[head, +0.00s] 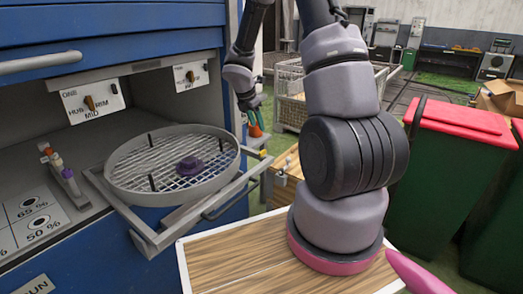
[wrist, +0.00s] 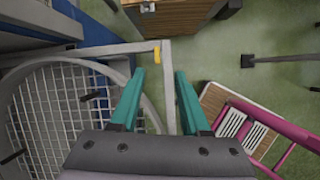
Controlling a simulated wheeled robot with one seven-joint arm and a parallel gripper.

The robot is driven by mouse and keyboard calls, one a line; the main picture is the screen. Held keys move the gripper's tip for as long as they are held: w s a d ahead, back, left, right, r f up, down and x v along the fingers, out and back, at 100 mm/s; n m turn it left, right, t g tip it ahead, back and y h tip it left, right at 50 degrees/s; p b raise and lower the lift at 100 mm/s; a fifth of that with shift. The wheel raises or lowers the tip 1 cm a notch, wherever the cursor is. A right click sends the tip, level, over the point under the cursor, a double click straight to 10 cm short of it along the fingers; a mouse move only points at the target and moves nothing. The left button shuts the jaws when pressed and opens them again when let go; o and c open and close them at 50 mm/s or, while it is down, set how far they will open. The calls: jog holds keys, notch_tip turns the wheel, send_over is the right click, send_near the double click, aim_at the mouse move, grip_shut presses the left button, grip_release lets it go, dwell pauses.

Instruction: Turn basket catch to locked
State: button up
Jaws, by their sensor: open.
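The round wire-mesh basket (head: 118,183) sits in a grey pull-out frame (head: 215,207) at the front of the blue cabinet. It also shows at the left of the wrist view (wrist: 30,72). A small yellow piece (head: 263,154), possibly the basket catch, is on the frame's far right corner; it also shows in the wrist view (wrist: 157,54). I cannot read its setting. My gripper (head: 256,117) has teal fingers, open and empty, above that side of the frame. In the wrist view my gripper (wrist: 160,72) points towards the frame, with the yellow piece ahead of the fingertips.
A purple knob (head: 189,166) is at the basket's centre. Two white dial plates (head: 93,103) (head: 191,75) hang on the cabinet. A wire crate (head: 291,92) and red-lidded green bin (head: 452,160) stand right.

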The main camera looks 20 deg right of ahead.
jog(key=n, duration=0.2)
send_near(261, 152)
jog(key=x, duration=0.9)
jog(key=shift+w+d+r, duration=0.2)
jog(key=shift+d, duration=0.1)
grip_shut()
